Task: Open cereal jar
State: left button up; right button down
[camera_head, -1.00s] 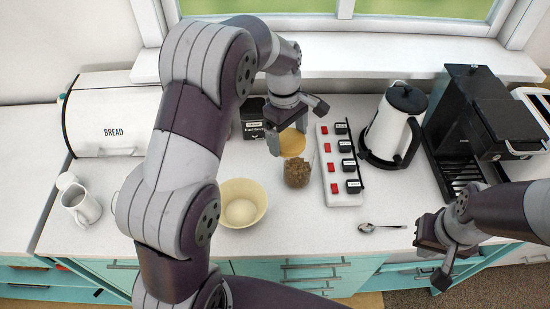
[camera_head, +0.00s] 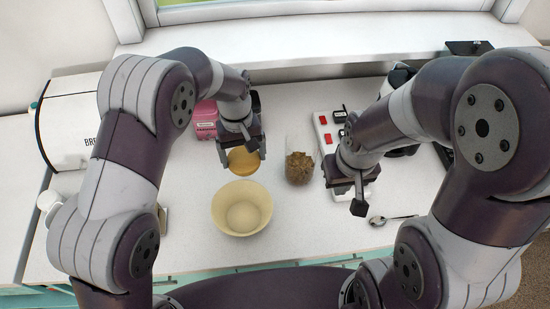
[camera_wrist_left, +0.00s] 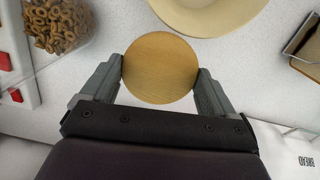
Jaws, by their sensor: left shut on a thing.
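The round wooden lid (camera_head: 243,163) is held in my left gripper (camera_head: 242,158), off the jar, at the bowl's back rim in the head view. The left wrist view shows the lid (camera_wrist_left: 160,68) between both fingers. The clear cereal jar (camera_head: 299,167) stands upright on the counter to the right of the lid, its top uncovered and brown cereal rings inside. The jar also shows at the upper left of the left wrist view (camera_wrist_left: 57,25). My right gripper (camera_head: 347,192) is over the counter right of the jar, its fingers apart and empty.
A cream bowl (camera_head: 241,221) sits in front of the lid. A white power strip (camera_head: 325,134) with red switches is behind and partly hidden by my right arm. A spoon (camera_head: 392,219) lies at the right, a bread box (camera_head: 68,122) at the left. Counter in front of the jar is clear.

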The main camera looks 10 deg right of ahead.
aim_at(244, 168)
pick_arm(q)
jog(key=f, duration=0.3)
jog(key=f+p, duration=0.1)
jog(key=f, duration=0.2)
jog(key=shift+w+a+f, duration=0.15)
jog(key=shift+w+f, duration=0.05)
jog(key=shift+f, duration=0.05)
jog(key=shift+f, duration=0.15)
jog(key=o, duration=0.8)
